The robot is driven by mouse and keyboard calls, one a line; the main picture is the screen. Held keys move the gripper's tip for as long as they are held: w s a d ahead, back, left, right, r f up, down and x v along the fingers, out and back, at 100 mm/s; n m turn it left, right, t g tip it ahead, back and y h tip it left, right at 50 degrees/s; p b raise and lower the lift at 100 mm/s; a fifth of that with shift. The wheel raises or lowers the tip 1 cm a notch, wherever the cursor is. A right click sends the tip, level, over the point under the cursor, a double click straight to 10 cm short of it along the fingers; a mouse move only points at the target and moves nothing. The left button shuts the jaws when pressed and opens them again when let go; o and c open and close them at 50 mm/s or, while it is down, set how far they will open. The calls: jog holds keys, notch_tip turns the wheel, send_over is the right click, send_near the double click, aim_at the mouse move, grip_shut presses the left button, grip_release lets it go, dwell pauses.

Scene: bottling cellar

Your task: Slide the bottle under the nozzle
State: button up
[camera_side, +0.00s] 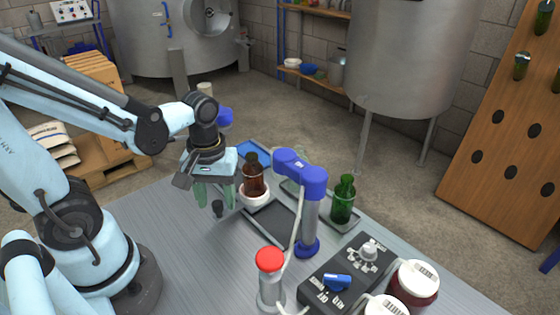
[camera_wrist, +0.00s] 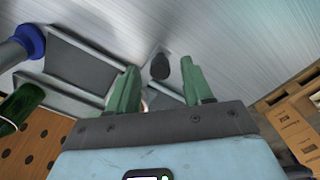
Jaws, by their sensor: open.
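A brown bottle (camera_side: 256,178) stands upright in a white cup-like base (camera_side: 254,197), just right of my gripper in the side view. A green bottle (camera_side: 343,203) stands farther right; part of it shows at the left edge of the wrist view (camera_wrist: 22,104). The blue nozzle head (camera_side: 290,160) tops a post between the two bottles. My gripper (camera_side: 215,194), with green fingers, is open and points down left of the brown bottle. In the wrist view its fingers (camera_wrist: 160,90) are apart, with nothing clearly held between them.
A dark tray (camera_side: 284,236) lies by the nozzle post. A small dark knob (camera_side: 217,208) stands below my fingers. A red-topped post (camera_side: 270,262), a control box (camera_side: 327,280) and white-lidded jars (camera_side: 418,277) occupy the front.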

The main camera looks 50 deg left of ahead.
jog(key=shift+f, duration=0.4)
grip_shut()
